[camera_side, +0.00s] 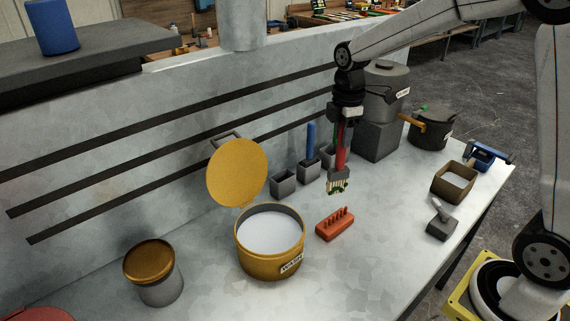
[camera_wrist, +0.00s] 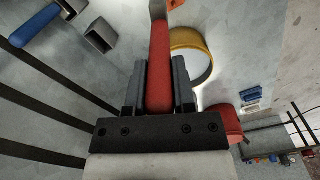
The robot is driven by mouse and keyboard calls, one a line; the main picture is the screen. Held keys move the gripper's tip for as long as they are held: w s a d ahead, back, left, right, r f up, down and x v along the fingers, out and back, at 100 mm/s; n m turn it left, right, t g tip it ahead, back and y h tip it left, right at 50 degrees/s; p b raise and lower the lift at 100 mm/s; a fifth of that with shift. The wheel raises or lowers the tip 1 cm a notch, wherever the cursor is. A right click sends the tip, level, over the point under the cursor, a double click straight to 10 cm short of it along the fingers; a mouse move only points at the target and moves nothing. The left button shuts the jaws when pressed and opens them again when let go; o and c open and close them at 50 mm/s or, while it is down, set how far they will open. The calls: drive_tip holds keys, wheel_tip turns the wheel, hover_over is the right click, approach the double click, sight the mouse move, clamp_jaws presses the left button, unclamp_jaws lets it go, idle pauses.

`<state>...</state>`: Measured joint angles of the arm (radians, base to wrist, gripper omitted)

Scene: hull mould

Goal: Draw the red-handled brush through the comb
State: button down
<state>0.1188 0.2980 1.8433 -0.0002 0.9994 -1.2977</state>
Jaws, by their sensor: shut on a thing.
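My gripper (camera_side: 343,120) is shut on the handle of the red-handled brush (camera_side: 340,150), which hangs roughly upright with its bristles down. The bristle head (camera_side: 338,185) has pale bristles with dark and green patches and is in the air above the bench. The comb (camera_side: 334,228), an orange-red block with a row of upright pegs, lies on the bench below and slightly left of the bristles in the side view, apart from them. In the wrist view the red handle (camera_wrist: 159,75) runs between my two dark fingers (camera_wrist: 158,88); the bristles are out of sight there.
A yellow wash pot (camera_side: 272,265) with pale contents stands left of the comb, its yellow lid (camera_side: 237,172) raised behind. Grey cups (camera_side: 284,184) and a blue handle (camera_side: 310,140) stand near the back panel. A brown box (camera_side: 440,183) and grey tool (camera_side: 440,222) are at right.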

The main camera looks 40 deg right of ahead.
sight(340, 170)
drive_tip(key=shift+f, duration=0.1)
drive_tip(key=shift+f, duration=3.35)
drive_tip(key=shift+s, duration=0.15)
drive_tip(key=shift+s+r, duration=0.1)
drive_tip(key=shift+s, duration=0.8)
drive_tip(key=shift+w, duration=0.1)
drive_tip(key=shift+w, duration=0.95)
drive_tip(key=shift+s, duration=0.15)
